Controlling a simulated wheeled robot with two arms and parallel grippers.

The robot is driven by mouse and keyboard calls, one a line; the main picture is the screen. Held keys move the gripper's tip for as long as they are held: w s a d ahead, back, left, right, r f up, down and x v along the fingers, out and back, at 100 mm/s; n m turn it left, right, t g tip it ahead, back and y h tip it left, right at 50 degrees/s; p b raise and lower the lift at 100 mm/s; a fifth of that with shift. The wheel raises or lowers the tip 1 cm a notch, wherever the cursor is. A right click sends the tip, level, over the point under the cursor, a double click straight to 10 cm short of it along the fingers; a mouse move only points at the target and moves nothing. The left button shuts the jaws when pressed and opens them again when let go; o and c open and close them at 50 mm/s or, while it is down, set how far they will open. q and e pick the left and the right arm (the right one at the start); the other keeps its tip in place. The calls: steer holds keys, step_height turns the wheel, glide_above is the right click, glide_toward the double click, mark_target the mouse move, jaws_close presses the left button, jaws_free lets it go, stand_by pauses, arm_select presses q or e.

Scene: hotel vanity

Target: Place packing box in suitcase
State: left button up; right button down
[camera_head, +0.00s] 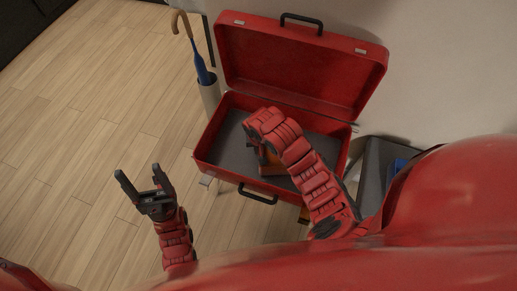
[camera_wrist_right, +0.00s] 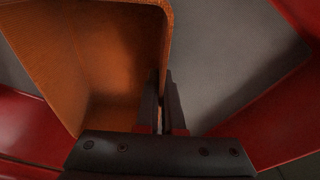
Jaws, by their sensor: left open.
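The red suitcase (camera_head: 205,163) stands open, its lid (camera_head: 300,66) raised at the back. The orange packing box (camera_head: 274,169) is inside the suitcase's outline, partly hidden by my right arm. In the right wrist view the packing box (camera_wrist_right: 110,55) fills the upper left, open side facing me. My right gripper (camera_wrist_right: 162,85) is closed with the box's side wall between its fingers, over the grey suitcase floor. Whether the box touches that floor I cannot tell. My left gripper (camera_head: 143,182) is open and empty, left of the suitcase, above the wooden floor.
An umbrella (camera_head: 200,65) stands in a holder (camera_head: 210,93) left of the suitcase. A grey bin-like object (camera_head: 376,170) is at the right, partly hidden by my body. The wooden floor at the left is clear.

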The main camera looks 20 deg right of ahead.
steer(key=c, duration=1.5)
jaws_free()
steer(key=shift+f, duration=0.1)
steer(key=o, duration=0.5)
steer(key=shift+c, duration=0.2)
